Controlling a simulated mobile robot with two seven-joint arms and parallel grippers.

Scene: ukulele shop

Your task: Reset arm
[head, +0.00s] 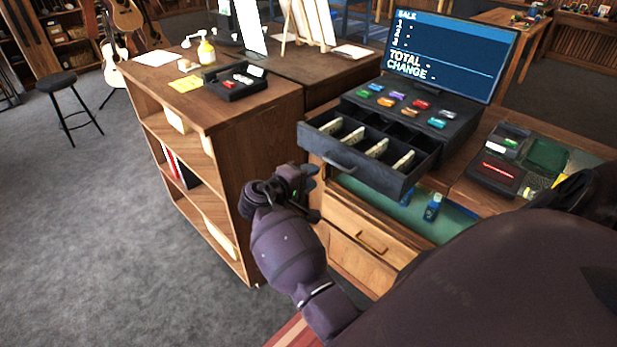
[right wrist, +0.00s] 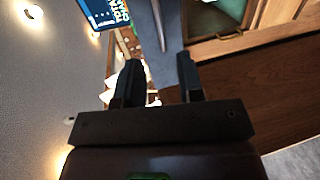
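My right arm reaches up from the bottom of the head view. Its gripper (head: 308,180) is in front of the open cash drawer (head: 352,168), left of the drawer's front face and beside the shelf unit. In the right wrist view the two dark fingers of the right gripper (right wrist: 160,78) stand apart with nothing between them. The gripper looks apart from the drawer, though the exact gap is hard to tell. A large dark part of my body fills the lower right of the head view. My left gripper is not in view.
The register screen (head: 449,56) reads "SALE", "TOTAL", "CHANGE". The cash drawer holds several upright bills. A wooden shelf unit (head: 234,170) stands close left of my right gripper. A wooden drawer (head: 365,236) sits below. Grey carpet (head: 100,230) is clear at left.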

